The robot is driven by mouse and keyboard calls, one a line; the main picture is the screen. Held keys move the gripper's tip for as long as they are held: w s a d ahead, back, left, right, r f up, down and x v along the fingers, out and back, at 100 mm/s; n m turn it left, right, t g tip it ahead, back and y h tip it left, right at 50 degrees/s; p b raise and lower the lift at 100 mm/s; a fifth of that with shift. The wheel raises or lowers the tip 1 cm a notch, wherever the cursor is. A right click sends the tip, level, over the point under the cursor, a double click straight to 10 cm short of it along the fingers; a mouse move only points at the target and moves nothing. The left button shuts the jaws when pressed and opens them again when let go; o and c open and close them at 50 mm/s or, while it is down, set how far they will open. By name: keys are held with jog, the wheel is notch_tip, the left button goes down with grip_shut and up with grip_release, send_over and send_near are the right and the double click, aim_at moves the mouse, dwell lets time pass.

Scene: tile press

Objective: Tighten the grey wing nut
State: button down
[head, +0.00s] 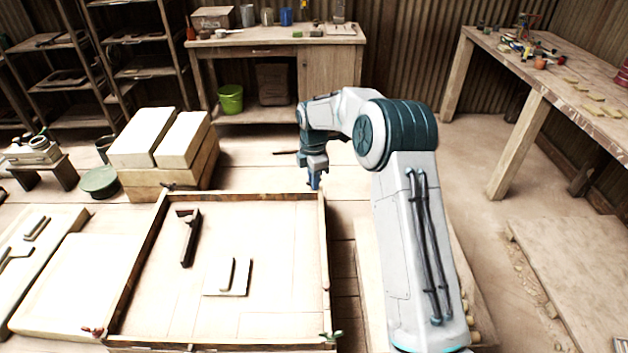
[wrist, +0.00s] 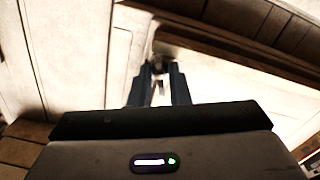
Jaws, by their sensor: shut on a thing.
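The wooden frame (head: 325,255) lies on the floor, with a wing nut visible at three of its corners. They are a dark one (head: 168,186) at the far left, a reddish one (head: 92,331) at the near left and a green one (head: 331,336) at the near right. My gripper (head: 314,183) points down at the far right corner. In the wrist view its fingers (wrist: 158,82) are shut on a small greyish piece, the grey wing nut (wrist: 158,68), mostly hidden by the fingertips. How tight it sits cannot be told.
Inside the frame lie a float (head: 228,278) and a dark angled tool (head: 190,238). Pale slabs on wooden blocks (head: 165,178) stand behind left. A workbench (head: 275,42) is at the back, another table (head: 540,85) at the right.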

jog(key=shift+r+m+b, duration=0.1)
jog(key=shift+m+b, duration=0.2)
jog(key=shift+m, duration=1.7)
jog(key=c, duration=1.4)
grip_release()
jog(key=shift+o, duration=0.2)
jog(key=shift+r, duration=0.1)
notch_tip(320, 180, up, 14)
jog(key=shift+f+b, duration=0.2)
jog(key=shift+b, duration=0.2)
jog(key=shift+r, duration=0.1)
